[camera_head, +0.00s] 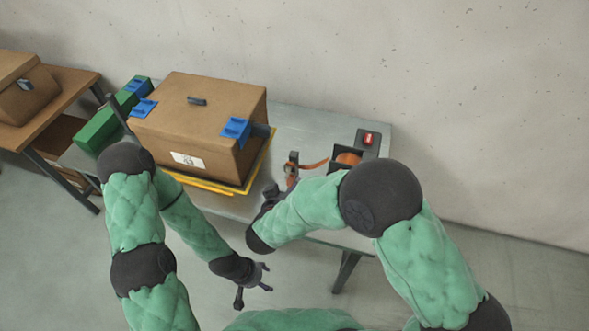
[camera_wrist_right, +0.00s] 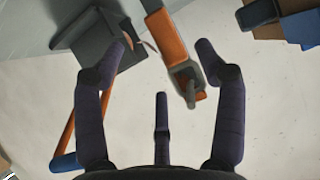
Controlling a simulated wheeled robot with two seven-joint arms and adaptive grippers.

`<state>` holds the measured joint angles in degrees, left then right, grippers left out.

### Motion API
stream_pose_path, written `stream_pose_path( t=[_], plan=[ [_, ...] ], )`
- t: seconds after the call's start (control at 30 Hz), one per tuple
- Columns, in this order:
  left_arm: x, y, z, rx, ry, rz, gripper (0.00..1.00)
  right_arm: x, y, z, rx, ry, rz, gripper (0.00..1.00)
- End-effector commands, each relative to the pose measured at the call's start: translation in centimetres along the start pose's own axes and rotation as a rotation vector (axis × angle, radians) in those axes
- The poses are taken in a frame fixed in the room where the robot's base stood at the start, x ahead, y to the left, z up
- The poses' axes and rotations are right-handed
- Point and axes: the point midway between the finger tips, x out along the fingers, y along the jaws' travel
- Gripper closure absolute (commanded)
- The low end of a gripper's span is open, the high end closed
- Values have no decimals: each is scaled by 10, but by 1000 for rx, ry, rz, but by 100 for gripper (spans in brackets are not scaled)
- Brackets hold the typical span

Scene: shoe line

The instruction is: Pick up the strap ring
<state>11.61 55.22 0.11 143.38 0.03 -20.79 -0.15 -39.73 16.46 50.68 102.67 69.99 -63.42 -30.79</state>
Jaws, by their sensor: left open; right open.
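What looks like the strap ring is a dark grey piece (camera_head: 293,160) with an orange strap (camera_head: 314,166), on the metal table's right part. In the right wrist view the grey ring (camera_wrist_right: 184,72) hangs at the end of a wide orange band (camera_wrist_right: 165,36), between the fingers' directions but nearer the right finger. My right gripper (camera_head: 272,196) is open at the table's front edge, just left of and in front of the ring; its open fingers (camera_wrist_right: 160,62) hold nothing. My left gripper (camera_head: 254,285) is open and empty, low in front of the table.
A brown box (camera_head: 200,115) with blue clips stands on a yellow-edged board (camera_head: 250,165) left of the ring. A dark machine (camera_head: 367,142) with a red switch and orange roll stands to the right. A brown side table (camera_head: 60,110) is at far left. The wall is behind.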

Motion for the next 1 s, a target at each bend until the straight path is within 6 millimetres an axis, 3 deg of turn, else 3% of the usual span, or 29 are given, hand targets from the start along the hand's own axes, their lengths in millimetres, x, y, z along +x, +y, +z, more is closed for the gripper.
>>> stream_pose_path(
  t=[0.17, 0.47, 0.8, 1.0],
  plan=[
    [3, -1, 0, 0, -1, 0, 39, -6, -3, -5, 6, 26, 23, 29],
    [12, -4, 0, 0, -2, 0, 39, 19, -2, -5, 5, 25, 23, 29],
    [31, -11, 0, 0, -2, 0, 39, 62, -2, -6, 6, 24, 25, 29],
    [30, -11, 0, 0, -2, 0, 39, 64, -3, -8, 4, 26, 22, 29]
  ],
)
